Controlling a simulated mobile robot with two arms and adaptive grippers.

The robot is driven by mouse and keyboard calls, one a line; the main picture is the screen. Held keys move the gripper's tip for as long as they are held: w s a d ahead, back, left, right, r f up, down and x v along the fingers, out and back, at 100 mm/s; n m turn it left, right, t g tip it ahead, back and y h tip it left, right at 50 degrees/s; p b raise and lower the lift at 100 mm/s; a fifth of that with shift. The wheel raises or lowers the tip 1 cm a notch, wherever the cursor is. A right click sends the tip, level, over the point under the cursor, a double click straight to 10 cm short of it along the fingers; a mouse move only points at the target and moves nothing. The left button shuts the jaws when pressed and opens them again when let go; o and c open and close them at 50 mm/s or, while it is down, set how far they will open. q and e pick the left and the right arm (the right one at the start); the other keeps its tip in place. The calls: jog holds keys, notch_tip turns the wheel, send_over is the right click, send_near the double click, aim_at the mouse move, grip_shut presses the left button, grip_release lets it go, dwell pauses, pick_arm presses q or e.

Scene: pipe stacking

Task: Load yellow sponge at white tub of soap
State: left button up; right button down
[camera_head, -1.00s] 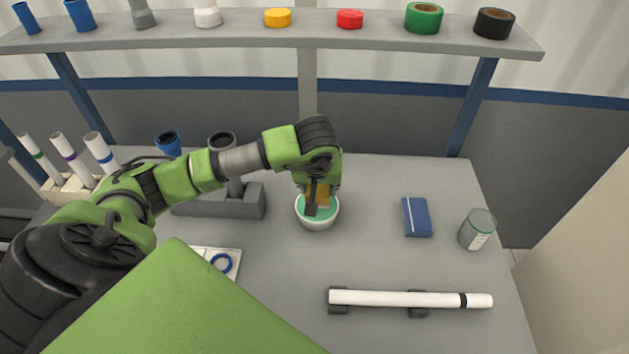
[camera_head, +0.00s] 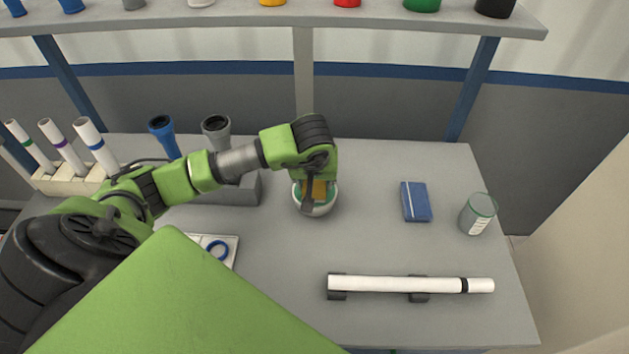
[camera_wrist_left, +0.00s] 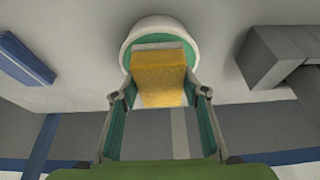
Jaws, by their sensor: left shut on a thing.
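The yellow sponge (camera_wrist_left: 162,76) has a pale layer along one edge and is held between the two fingers of my left gripper (camera_wrist_left: 160,98). In the head view the sponge (camera_head: 319,189) shows at the mouth of the white tub of soap (camera_head: 316,210), with green soap around it. In the left wrist view the tub (camera_wrist_left: 158,24) lies just beyond the sponge, whose far end overlaps the opening. I cannot tell how deep the sponge sits in the soap. My left gripper (camera_head: 311,196) points down over the tub. My right gripper is not in view.
A blue box (camera_head: 416,202) and a glass jar (camera_head: 477,214) stand right of the tub. A white pipe (camera_head: 400,284) lies on dark supports in front. A grey holder (camera_head: 240,189) with upright fittings is left. The table between tub and pipe is clear.

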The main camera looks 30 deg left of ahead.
aim_at(315, 182)
pick_arm(q)
jog(key=shift+f+b, duration=0.35)
jog(key=shift+b, duration=0.05)
dwell(0.4)
jog(key=shift+f, duration=0.1)
dwell(0.5)
jog(key=shift+s+f+b, duration=0.1)
jog(key=shift+f+b, duration=0.05)
jog(key=shift+b, duration=0.25)
dwell(0.9)
jog(key=shift+r+p, duration=1.95)
jog(key=shift+r, duration=1.65)
jog(key=shift+d, duration=0.1)
